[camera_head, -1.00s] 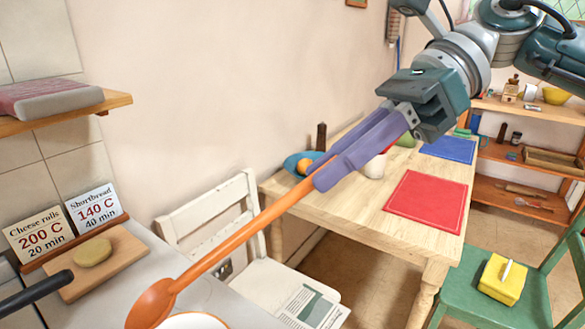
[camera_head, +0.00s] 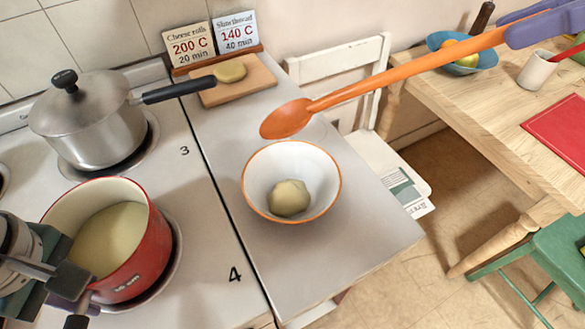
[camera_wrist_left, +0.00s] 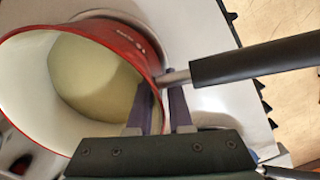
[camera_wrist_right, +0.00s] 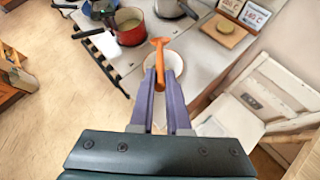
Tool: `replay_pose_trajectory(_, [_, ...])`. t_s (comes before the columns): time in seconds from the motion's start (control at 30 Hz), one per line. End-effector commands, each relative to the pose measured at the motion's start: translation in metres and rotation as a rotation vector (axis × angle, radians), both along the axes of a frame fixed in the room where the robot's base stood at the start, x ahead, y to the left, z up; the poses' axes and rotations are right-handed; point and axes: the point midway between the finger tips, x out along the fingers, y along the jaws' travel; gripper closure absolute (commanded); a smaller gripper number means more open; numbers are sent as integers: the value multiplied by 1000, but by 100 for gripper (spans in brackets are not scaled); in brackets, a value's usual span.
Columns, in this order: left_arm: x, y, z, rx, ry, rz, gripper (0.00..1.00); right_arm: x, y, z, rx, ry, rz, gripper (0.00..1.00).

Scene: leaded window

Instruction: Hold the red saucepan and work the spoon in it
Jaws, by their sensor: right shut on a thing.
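The red saucepan (camera_head: 152,262) stands on the front hob ring, with pale yellow content inside. My left gripper (camera_head: 68,283) is at the saucepan's near side. In the left wrist view its fingers (camera_wrist_left: 163,108) are apart, with the tips close to the red wall and the neck of the black handle (camera_wrist_left: 255,62). Whether they touch it I cannot tell. My right gripper (camera_head: 535,22) is shut on the orange spoon (camera_head: 400,78). The spoon's bowl end hangs in the air above the far side of a white bowl; the spoon also shows in the right wrist view (camera_wrist_right: 160,72).
The orange-rimmed white bowl (camera_head: 262,205) holds a dough lump on the worktop, right of the saucepan. A lidded steel pan (camera_head: 95,135) stands on the back ring, its handle pointing right. A white chair (camera_head: 345,72) and wooden table (camera_head: 450,105) stand further right.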

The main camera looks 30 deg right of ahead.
Motion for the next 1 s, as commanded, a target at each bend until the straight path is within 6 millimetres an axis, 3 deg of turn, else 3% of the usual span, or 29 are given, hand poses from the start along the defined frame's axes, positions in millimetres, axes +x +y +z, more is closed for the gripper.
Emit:
replay_pose_trajectory(0.17, [0, 0, 0, 0, 0, 0, 61, 0, 0, 0, 1, -1, 0, 100])
replay_pose_trajectory(0.57, [0, 0, 8, -2, -1, 0, 61, 0, 0, 0, 0, 0, 0, 100])
replay_pose_trajectory(0.77, [1, -1, 37, -3, -5, -1, 61, 0, 0, 0, 0, 0, 0, 100])
replay_pose_trajectory(1.0, [1, 0, 86, -3, -5, 0, 61, 0, 0, 0, 0, 0, 0, 100])
